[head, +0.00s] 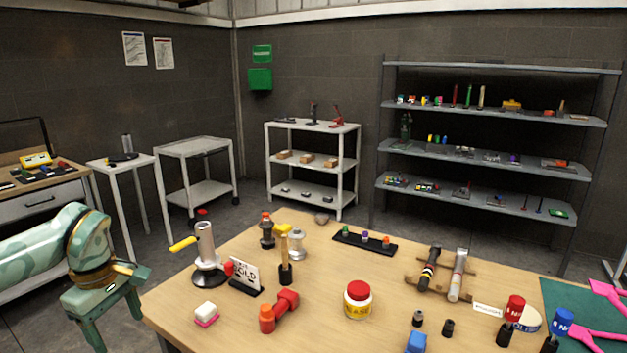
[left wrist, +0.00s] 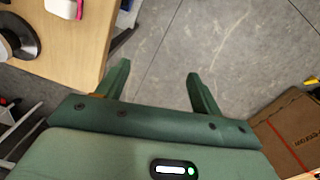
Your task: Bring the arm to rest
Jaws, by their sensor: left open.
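My left arm comes in from the left in the head view, in mottled pale green. Its green gripper (head: 117,322) hangs fingers down beside the left edge of the wooden table (head: 225,325), apart from it. In the left wrist view the two fingers (left wrist: 158,72) are spread with only grey floor between them, so the gripper is open and empty. The table edge (left wrist: 65,65) lies close to the left finger there. My right gripper is in neither view.
The table carries a chrome-bodied tool on a dark round base (head: 207,250), a sign (head: 246,273), a red-lidded jar (head: 357,300) and a pink-and-white block (head: 206,313). A brown cardboard box (left wrist: 290,130) stands right of the gripper. Floor lies between.

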